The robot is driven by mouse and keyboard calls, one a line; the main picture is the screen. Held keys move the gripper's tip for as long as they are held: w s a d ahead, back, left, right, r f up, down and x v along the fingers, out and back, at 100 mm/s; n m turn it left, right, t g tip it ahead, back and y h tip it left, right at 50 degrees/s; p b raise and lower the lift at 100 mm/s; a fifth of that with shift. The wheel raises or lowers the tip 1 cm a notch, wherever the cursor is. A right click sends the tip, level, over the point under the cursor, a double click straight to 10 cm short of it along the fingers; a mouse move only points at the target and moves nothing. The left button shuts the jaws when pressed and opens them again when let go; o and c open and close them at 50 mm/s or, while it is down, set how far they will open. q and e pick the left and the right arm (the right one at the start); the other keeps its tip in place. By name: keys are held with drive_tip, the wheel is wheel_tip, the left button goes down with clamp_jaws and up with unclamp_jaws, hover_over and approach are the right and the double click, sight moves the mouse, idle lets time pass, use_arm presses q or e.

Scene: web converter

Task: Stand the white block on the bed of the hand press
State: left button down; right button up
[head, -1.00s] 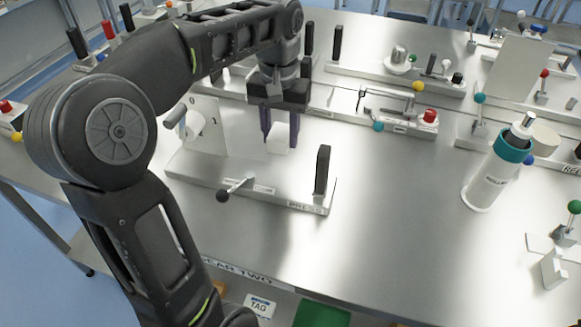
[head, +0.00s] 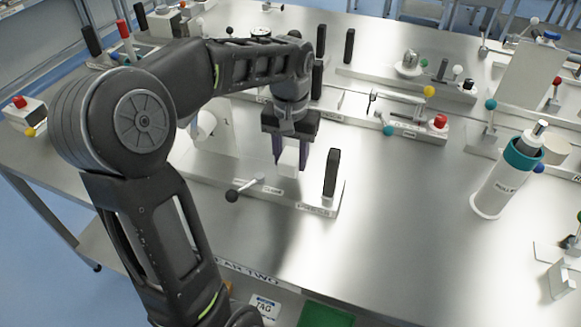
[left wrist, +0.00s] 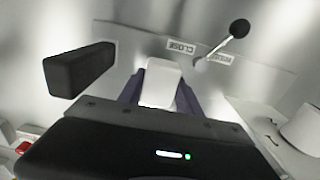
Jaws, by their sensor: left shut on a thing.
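My left gripper (head: 290,163) is shut on the white block (head: 289,160), a small upright block with rounded edges. In the left wrist view the block (left wrist: 161,82) sits between the two dark purple fingers. The gripper points down over the hand press, a long pale base (head: 205,173) with a black ball-ended lever (head: 232,196) at its front and an upright black handle (head: 331,172) at its right. The block is left of this handle. I cannot tell whether its underside touches the base. My right gripper is not in view.
A white upright panel with a round part (head: 206,124) stands at the press's left, partly behind my arm. A fixture with a red knob (head: 440,121) lies behind to the right. A teal-collared bottle (head: 500,185) stands at right.

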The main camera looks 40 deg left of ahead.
sight(290, 169)
use_arm(q)
drive_tip(key=shift+f, duration=1.8)
drive_tip(key=shift+f, duration=0.2)
drive_tip(key=c, duration=0.8)
unclamp_jaws()
drive_tip(key=shift+c, duration=0.2)
drive_tip(key=shift+r, duration=0.15)
wheel_tip(290, 169, up, 12)
drive_tip(key=shift+r+p, duration=0.1)
drive_tip(key=shift+p, duration=0.55)
